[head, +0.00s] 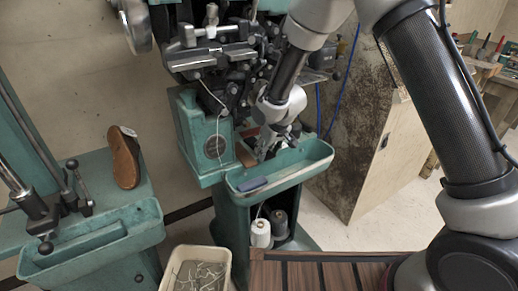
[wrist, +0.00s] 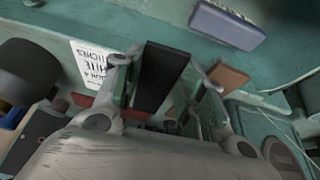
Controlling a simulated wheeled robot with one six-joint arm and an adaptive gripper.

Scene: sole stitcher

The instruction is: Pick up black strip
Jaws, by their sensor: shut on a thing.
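In the wrist view a black strip (wrist: 160,78) stands between the two fingers of my gripper (wrist: 165,72). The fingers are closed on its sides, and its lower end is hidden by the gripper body. In the head view my gripper (head: 272,143) is low over the back of the green tray (head: 308,150) on the sewing machine. The strip cannot be made out clearly there.
A blue-grey block (head: 252,184) lies in the tray's left part; it also shows in the wrist view (wrist: 227,24). A brown piece (wrist: 228,76) is close to the right finger. Thread spools (head: 261,232) stand below the tray.

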